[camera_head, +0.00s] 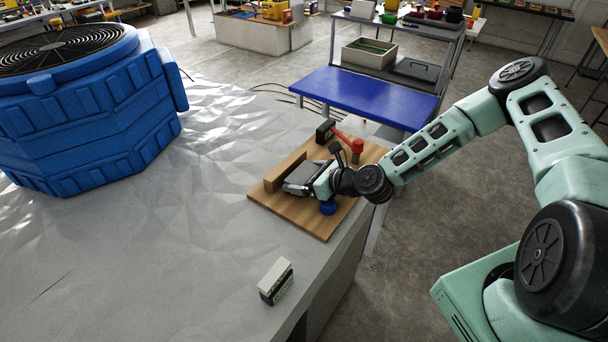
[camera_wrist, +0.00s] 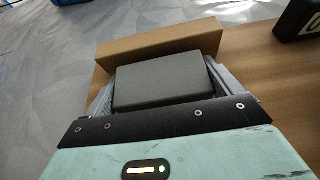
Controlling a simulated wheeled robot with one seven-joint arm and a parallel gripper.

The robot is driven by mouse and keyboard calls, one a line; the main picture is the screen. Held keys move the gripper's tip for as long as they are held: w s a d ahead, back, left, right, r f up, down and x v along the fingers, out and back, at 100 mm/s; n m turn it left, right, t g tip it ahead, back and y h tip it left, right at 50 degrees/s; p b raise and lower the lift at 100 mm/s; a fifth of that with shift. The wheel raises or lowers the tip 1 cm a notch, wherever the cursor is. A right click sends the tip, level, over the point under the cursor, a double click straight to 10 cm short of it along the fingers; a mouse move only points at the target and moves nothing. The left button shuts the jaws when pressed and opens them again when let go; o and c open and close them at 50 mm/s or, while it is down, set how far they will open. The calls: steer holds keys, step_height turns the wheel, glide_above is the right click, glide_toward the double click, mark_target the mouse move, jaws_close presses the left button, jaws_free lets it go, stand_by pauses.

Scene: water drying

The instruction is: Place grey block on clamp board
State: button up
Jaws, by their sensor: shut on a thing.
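The clamp board (camera_head: 290,210) is a wooden board near the right edge of the grey-covered table, with a raised wooden bar (camera_head: 286,170) along its left side. A red-handled clamp (camera_head: 350,142) stands at its far right part. My gripper (camera_head: 298,184) is over the board, beside the bar. In the wrist view the grey block (camera_wrist: 160,80) sits between my gripper's two fingers, which are shut on it. The block's far edge is close to the wooden bar (camera_wrist: 160,44); I cannot tell if they touch, or whether the block rests on the board.
A small white and dark block (camera_head: 275,281) stands on the table near the front. A large blue fan unit (camera_head: 85,110) fills the left side. A dark block (camera_wrist: 298,20) lies at the upper right of the wrist view. The table between is clear.

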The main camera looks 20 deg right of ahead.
steer(key=shift+f, duration=0.2)
steer(key=o, duration=0.8)
steer(key=shift+o, duration=0.2)
steer(key=shift+r, duration=0.2)
steer(key=b+v, duration=0.3)
steer(key=v, duration=0.9)
steer(key=shift+f, duration=0.1)
steer(key=shift+d, duration=0.1)
